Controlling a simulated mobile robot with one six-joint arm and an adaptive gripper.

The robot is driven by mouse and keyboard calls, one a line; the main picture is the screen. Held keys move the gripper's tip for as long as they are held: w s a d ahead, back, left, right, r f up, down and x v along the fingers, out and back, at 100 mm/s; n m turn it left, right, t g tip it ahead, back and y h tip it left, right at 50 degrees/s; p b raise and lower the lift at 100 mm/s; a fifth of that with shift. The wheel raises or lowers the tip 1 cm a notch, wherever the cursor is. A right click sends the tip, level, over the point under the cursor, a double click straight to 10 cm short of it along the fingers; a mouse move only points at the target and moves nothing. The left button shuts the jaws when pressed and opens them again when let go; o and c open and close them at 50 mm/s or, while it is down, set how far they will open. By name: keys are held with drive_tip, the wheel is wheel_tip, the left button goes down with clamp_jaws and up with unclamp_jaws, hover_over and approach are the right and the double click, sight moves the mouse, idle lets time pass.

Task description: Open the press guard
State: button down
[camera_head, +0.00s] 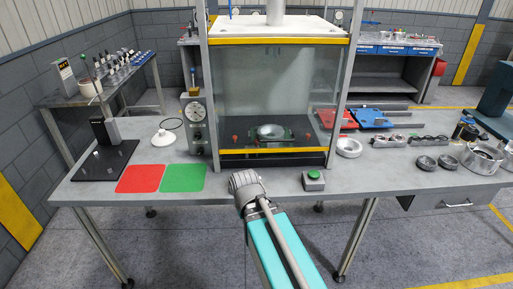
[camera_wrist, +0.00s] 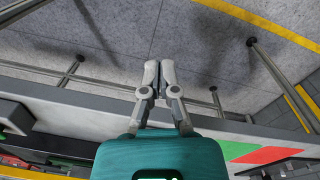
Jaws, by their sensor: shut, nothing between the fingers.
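The press guard (camera_head: 235,98) is a clear panel across the front of the press in the head view. A yellow bar (camera_head: 272,151) runs along its lower edge, and the panel appears lowered. A round metal part on a green fixture (camera_head: 270,132) shows behind it. My gripper (camera_wrist: 159,68) is shut and empty in the wrist view, with its fingers over the floor just off the table's edge. In the head view my arm's end is in front of the press at the table's front edge; the fingers cannot be made out there. The gripper is apart from the guard.
A green push button (camera_head: 313,178) stands on the table in front of the press. Red (camera_head: 140,178) and green (camera_head: 184,177) mats lie left. A gauge unit (camera_head: 195,122) stands beside the press's left post. Metal rings (camera_head: 348,147) and other parts sit at right.

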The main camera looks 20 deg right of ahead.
drive_tip(key=w+d+n+t+h+b, duration=0.1)
drive_tip(key=w+d+n+h+b, duration=0.1)
drive_tip(key=w+n+h+b, duration=0.1)
drive_tip(key=w+d+n+t+h+b, duration=0.1)
drive_tip(key=w+d+n+h+b, duration=0.2)
drive_tip(key=w+n, duration=0.4)
drive_tip(key=w+d+r+n+t+h+b, duration=0.1)
drive_tip(key=w+d+n+t+h+b, duration=0.1)
drive_tip(key=w+n+h+b, duration=0.3)
drive_tip(key=shift+w+d+h, duration=0.35)
drive_tip(key=shift+w+h, duration=0.2)
drive_tip(key=shift+w, duration=0.05)
drive_tip(key=shift+w+d+h, duration=0.35)
drive_tip(key=shift+w+h, duration=0.2)
drive_tip(key=shift+w, duration=0.05)
drive_tip(key=w+a+r+n+h+b, duration=0.1)
drive_tip(key=n, duration=0.1)
drive_tip(key=w+a+r+n+t+h+b, duration=0.1)
drive_tip(key=w+n, duration=0.1)
drive_tip(key=w+r+n+t+h+b, duration=0.1)
drive_tip(key=w+r, duration=0.1)
drive_tip(key=shift+a+n+h, duration=0.4)
drive_tip(key=shift+w+a+r+n+t+h, duration=0.3)
drive_tip(key=shift+a+r+n+t+h, duration=0.1)
drive_tip(key=shift+r+n+t, duration=0.15)
drive_tip(key=shift+d, duration=0.1)
